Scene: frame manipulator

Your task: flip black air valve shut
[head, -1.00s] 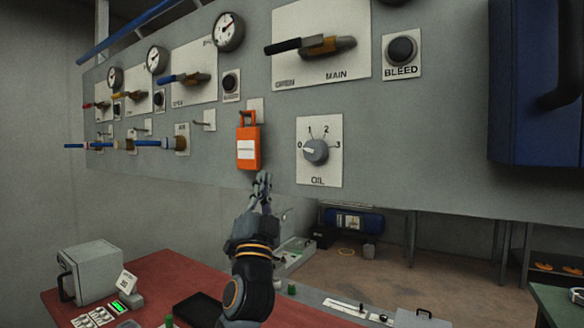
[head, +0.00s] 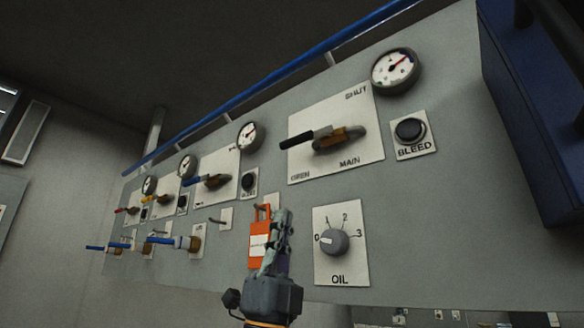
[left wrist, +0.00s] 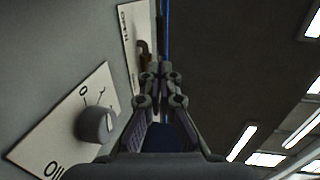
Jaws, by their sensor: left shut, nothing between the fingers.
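The black air valve handle (head: 306,138) sits on the white MAIN plate (head: 360,158) of the grey panel. It points left, toward the word OPEN, from its brass body (head: 340,139); SHUT is printed at the plate's upper right. My left gripper (head: 282,215) is shut and empty, below and left of the valve, in front of part of an orange padlock-shaped tag (head: 259,240). In the left wrist view the shut fingers (left wrist: 160,75) point toward the MAIN plate (left wrist: 130,30), where the valve is partly hidden. My right gripper is out of view.
The OIL dial (head: 334,242) is right of my left gripper, set near 0. The BLEED button (head: 410,130) and a gauge (head: 396,69) are right of the valve. A blue box (head: 535,120) juts out at the far right. Coloured smaller valves (head: 207,181) line the panel's left.

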